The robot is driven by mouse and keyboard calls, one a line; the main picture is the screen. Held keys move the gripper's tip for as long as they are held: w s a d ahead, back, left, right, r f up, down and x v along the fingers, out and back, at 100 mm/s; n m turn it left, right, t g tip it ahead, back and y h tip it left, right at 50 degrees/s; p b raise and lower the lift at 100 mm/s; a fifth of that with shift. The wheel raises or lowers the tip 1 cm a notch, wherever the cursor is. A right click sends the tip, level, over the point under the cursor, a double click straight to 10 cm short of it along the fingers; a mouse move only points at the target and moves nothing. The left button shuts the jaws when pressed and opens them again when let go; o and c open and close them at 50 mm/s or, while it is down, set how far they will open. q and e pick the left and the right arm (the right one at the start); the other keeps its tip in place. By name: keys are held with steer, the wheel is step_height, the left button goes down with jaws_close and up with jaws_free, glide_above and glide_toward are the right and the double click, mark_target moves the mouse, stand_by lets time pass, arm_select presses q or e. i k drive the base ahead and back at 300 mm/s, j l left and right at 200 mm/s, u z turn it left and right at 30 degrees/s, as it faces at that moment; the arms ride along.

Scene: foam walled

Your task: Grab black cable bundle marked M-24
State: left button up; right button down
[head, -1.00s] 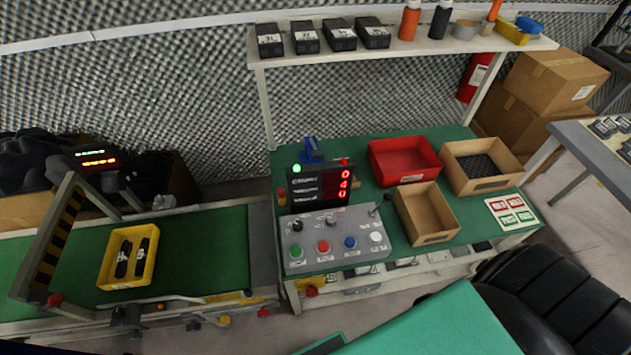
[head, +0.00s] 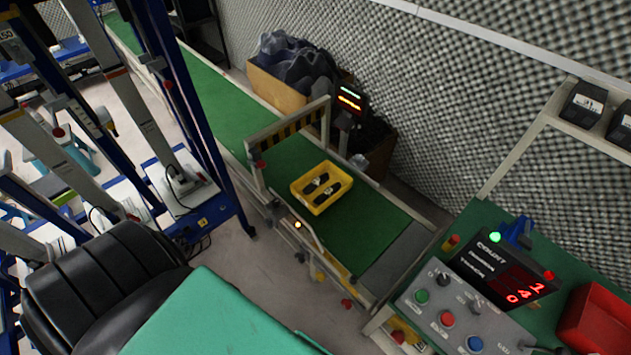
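A yellow tray (head: 298,194) sits on the green conveyor belt, just past a striped gate frame. Two black bundles with pale labels lie in it: one upper left (head: 317,183) and one lower right (head: 327,195). Their label text is too small to read, so I cannot tell which, if either, is marked M-24. Neither of my grippers shows in the head view.
The green conveyor (head: 355,233) runs from the upper left to a grey end plate. A control box (head: 465,305) with buttons, a counter display (head: 506,272) and a red bin (head: 598,318) stand on the bench at lower right. Blue-framed racks (head: 165,85) and a black chair (head: 105,285) are at left.

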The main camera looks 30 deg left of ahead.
mark_target(316, 183)
steer(key=u, duration=1.05)
steer(key=i+j+z, duration=0.2)
steer(key=z, duration=0.15)
steer(key=i+j+z, duration=0.15)
steer(key=z, duration=0.2)
steer(key=i+j+z, duration=0.1)
steer(key=j+z, duration=0.2)
